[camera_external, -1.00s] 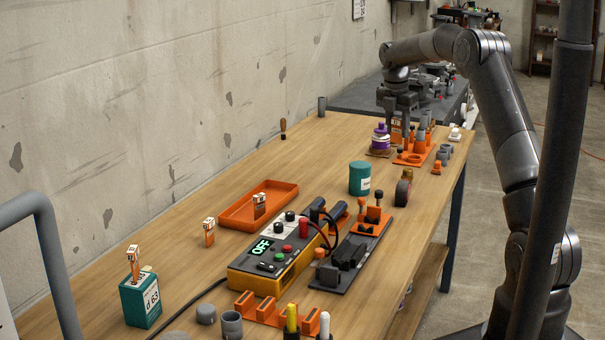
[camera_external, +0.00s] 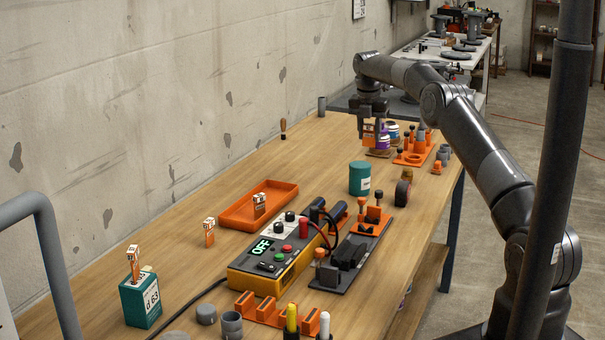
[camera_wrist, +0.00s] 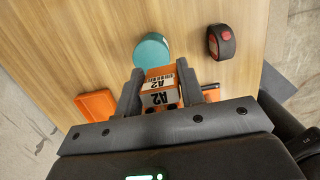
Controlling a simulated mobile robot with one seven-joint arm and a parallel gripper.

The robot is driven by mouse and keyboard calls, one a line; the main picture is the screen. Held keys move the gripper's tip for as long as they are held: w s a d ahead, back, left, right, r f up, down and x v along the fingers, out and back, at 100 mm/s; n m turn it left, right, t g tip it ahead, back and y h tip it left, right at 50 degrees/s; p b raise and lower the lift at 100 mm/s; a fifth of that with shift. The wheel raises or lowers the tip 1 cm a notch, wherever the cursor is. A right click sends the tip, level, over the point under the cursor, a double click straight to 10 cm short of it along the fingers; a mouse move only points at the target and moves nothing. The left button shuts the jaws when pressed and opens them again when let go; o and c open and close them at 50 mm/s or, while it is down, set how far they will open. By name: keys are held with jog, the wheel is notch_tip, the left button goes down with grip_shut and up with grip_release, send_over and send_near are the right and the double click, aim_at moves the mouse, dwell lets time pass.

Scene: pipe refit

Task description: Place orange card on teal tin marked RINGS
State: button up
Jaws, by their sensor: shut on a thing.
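My gripper (camera_external: 372,128) is shut on an orange card (camera_external: 369,138) and holds it upright above the table, towards the far end. In the wrist view the card (camera_wrist: 160,90) sits between the fingers and shows white labels reading A2. The round teal tin (camera_external: 359,180) stands on the table, nearer the camera and below the card's height. Its white label is too small to read here. In the wrist view its lid (camera_wrist: 150,48) is apart from the card, just beyond the fingertips.
The orange tray (camera_external: 262,207) and the yellow power unit (camera_external: 265,268) are nearer. A teal box (camera_external: 140,300) holds another orange card. Table left of the tin is clear.

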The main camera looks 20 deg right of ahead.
jog(key=shift+w+a+f, duration=0.65)
jog(key=shift+a+f, duration=0.1)
jog(key=shift+a, duration=0.2)
jog(key=shift+f, duration=1.95)
jog(key=shift+f, duration=0.1)
jog(key=o, duration=1)
jog(key=shift+c, duration=0.2)
